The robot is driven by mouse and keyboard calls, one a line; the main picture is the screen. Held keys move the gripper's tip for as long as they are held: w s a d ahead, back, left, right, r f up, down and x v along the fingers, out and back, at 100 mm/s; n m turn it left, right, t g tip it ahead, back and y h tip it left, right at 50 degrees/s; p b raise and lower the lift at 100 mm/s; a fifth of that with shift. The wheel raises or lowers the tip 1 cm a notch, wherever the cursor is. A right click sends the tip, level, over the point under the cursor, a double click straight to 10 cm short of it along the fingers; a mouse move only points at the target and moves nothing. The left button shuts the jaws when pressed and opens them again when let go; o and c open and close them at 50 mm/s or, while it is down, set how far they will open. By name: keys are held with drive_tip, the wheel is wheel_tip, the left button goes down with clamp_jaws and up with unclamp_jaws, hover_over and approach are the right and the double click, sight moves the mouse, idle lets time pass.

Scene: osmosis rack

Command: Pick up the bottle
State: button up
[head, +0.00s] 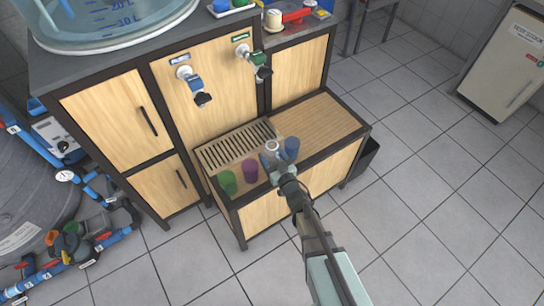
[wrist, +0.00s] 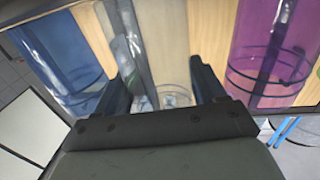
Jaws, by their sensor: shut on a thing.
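A clear, see-through bottle (head: 271,147) stands out at the end of my arm in the head view, among coloured cups on the low wooden counter. My gripper (head: 277,168) is at the bottle, and its body hides the lower part. In the wrist view my gripper (wrist: 162,65) has one finger on each side of the clear bottle (wrist: 168,45) and is shut on it. I cannot tell whether the bottle's base touches the counter.
A blue cup (head: 291,148) stands close on the right, a purple cup (head: 250,171) and a green cup (head: 227,182) on the left. Behind are a slatted drain grille (head: 222,152) and two taps on the cabinet front (head: 205,85). The counter's right part (head: 320,118) is clear.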

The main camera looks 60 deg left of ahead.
sight(272, 142)
drive_tip(key=c, duration=0.4)
drive_tip(key=shift+r, duration=0.1)
wheel_tip(272, 142, up, 10)
drive_tip(key=shift+f, duration=0.1)
idle(0.4)
drive_tip(key=shift+f, duration=0.1)
